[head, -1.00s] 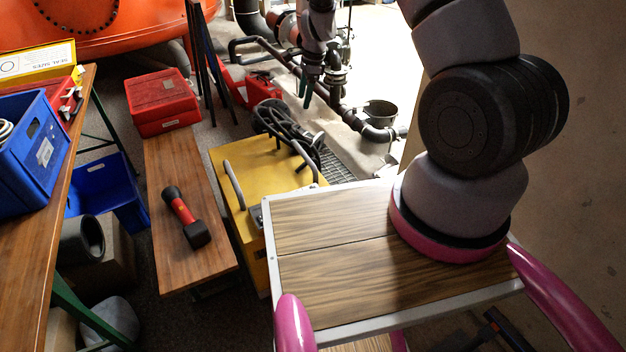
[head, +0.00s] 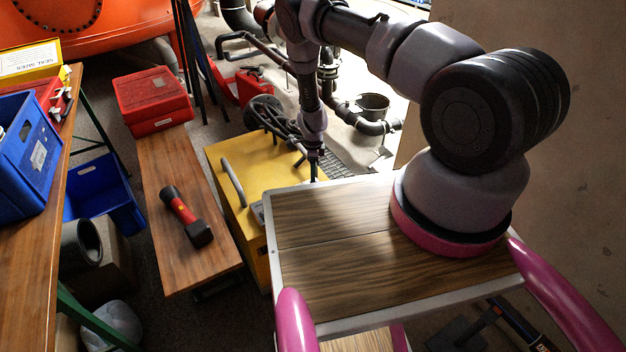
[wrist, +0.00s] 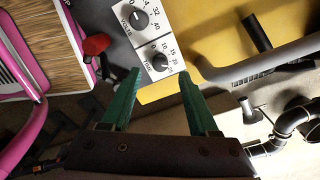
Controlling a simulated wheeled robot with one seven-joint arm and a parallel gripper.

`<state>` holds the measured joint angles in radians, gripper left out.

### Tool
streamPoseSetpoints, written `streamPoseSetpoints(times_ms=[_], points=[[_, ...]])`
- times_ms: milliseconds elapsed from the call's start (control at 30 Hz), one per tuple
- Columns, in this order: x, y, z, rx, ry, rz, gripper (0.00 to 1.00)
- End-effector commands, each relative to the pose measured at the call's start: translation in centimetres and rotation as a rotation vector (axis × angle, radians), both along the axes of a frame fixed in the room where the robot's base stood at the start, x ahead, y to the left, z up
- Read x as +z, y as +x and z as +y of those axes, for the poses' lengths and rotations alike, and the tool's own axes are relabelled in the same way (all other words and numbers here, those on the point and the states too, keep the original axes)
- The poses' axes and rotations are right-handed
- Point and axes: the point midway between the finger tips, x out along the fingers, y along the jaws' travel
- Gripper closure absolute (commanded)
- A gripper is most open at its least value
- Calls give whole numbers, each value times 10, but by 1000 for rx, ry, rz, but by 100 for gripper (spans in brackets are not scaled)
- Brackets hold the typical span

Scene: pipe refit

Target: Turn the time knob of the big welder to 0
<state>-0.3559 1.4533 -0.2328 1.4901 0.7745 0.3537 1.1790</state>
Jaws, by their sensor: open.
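The big welder (head: 222,160) is a yellow box with bar handles, left of centre in the head view. In the wrist view its yellow body (wrist: 215,28) is at the top, with a pale panel (wrist: 128,36) carrying two dark knobs. The time knob (wrist: 160,63) is the lower one, beside the label TIME; its exact setting is too small to read. The volts knob (wrist: 139,20) is above it. My gripper (wrist: 159,74) is open, its green fingers on either side of the time knob in the picture. Contact is not visible. In the head view my gripper (head: 314,167) is at the welder's near right side.
In the wrist view a red rounded part (wrist: 96,44) is left of the panel, and dark pipes (wrist: 285,125) are at the lower right. In the head view a bench (head: 180,215) holds a red-and-black tool (head: 186,215) and a red case (head: 152,100).

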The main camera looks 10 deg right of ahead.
Motion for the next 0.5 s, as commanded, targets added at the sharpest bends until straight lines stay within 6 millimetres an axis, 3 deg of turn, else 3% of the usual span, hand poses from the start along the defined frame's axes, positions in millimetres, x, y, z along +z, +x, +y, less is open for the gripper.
streamPoseSetpoints(times_ms=[200,500], points=[[-34,0,0,0,0,0,40],[-46,1,0,0,0,-1,40]])
